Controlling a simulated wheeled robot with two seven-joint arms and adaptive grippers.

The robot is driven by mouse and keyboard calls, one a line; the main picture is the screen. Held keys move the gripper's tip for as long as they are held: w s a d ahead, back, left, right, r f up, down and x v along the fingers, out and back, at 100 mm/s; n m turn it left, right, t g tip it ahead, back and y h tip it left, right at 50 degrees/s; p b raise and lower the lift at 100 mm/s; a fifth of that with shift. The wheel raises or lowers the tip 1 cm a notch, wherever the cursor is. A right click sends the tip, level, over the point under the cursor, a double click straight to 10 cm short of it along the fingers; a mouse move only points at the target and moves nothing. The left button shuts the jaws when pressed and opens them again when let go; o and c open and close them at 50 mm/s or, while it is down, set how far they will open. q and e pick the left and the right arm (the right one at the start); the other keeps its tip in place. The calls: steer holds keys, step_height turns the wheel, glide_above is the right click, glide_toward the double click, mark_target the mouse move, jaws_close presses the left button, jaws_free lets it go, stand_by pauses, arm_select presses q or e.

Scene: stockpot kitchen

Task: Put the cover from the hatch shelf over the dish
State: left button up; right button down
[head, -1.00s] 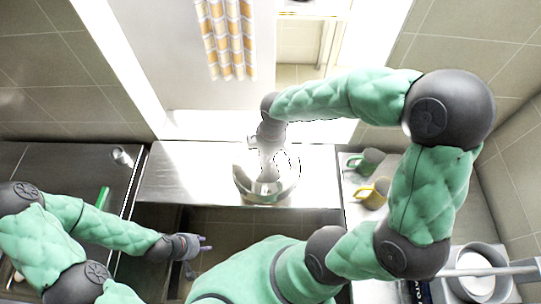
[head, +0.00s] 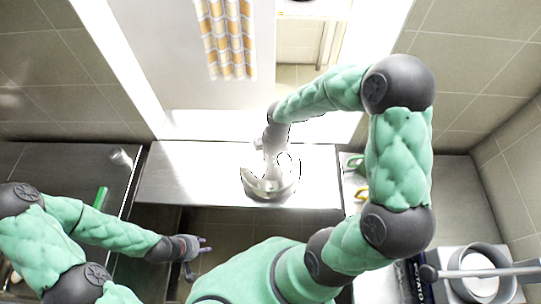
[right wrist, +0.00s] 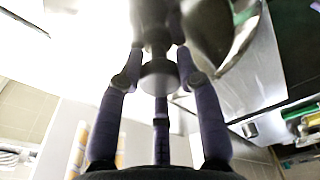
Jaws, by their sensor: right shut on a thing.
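The cover (head: 270,190) is a shiny, pale metal dome over the steel counter in the head view. Glare washes out much of its outline. My right gripper (right wrist: 160,72) is shut on the cover's knob, its fingers around it in the right wrist view. The dome's curved metal (right wrist: 215,40) shows beyond the fingers there. The dish is not made out; the cover and glare may hide it, and I cannot tell whether the cover touches anything below. My left gripper (head: 198,250) is open and empty, low at the left, with its fingers apart.
The steel counter (head: 180,185) is clear left of the cover. A pot (head: 480,285) is at the far right. A small metal cup (head: 121,157) stands left.

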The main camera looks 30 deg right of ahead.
steer(key=shift+f+b, duration=0.4)
steer(key=shift+f, duration=0.05)
steer(key=shift+f, duration=0.15)
steer(key=c, duration=0.8)
jaws_free()
steer(key=shift+c, duration=0.2)
steer(key=shift+r+p, duration=0.4)
steer(key=shift+r, duration=0.2)
step_height(320, 180, up, 12)
steer(key=s+d+p, duration=0.1)
steer(key=shift+p, duration=0.35)
